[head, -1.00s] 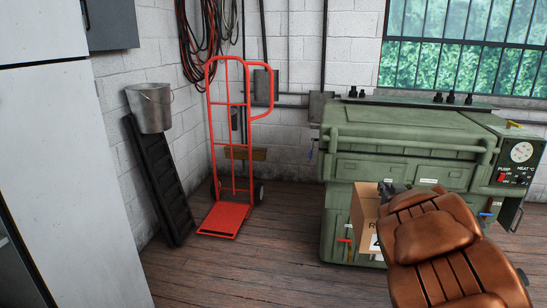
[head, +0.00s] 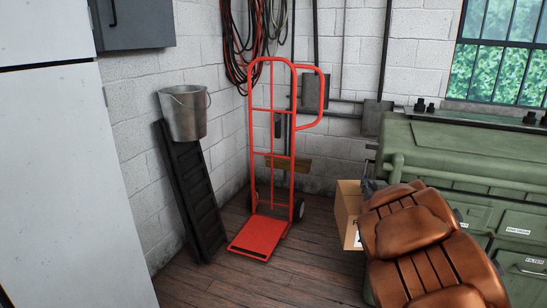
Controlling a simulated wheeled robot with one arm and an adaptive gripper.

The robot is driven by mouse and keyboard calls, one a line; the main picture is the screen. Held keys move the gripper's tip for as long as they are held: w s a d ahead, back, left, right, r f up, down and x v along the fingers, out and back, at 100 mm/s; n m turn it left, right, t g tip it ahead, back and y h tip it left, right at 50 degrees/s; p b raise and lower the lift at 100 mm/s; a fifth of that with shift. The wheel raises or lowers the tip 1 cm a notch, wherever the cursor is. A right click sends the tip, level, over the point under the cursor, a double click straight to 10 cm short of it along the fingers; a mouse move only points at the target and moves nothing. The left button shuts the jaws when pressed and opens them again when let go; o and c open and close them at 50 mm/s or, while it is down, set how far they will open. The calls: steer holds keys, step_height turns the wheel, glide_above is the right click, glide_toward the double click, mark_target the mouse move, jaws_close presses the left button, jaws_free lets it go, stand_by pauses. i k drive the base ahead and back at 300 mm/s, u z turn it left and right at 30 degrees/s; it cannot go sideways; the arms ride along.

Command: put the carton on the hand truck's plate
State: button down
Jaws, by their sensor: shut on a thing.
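The cardboard carton (head: 347,213) shows at the right of centre, in front of the green machine. My gripper (head: 368,190) is shut on it at its upper right; my brown padded arm hides most of the fingers and the carton's right part. Some dark print and a white label show at the carton's edge. The red hand truck (head: 272,165) stands upright by the back corner, left of the carton. Its flat plate (head: 260,236) lies on the floor, bare. The carton is held apart from the plate, to its right.
A metal bucket (head: 184,113) sits above a dark ramp-like board (head: 190,190) leaning on the wall left of the hand truck. The green machine (head: 450,155) fills the right side. A white cabinet (head: 70,180) stands at the left. The wooden floor (head: 225,285) before the plate is clear.

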mark_target(265, 226)
steer(key=u, duration=0.3)
steer(key=i, duration=2.2)
steer(key=u, duration=0.4)
steer(key=i, duration=1.6)
steer(key=u, duration=0.25)
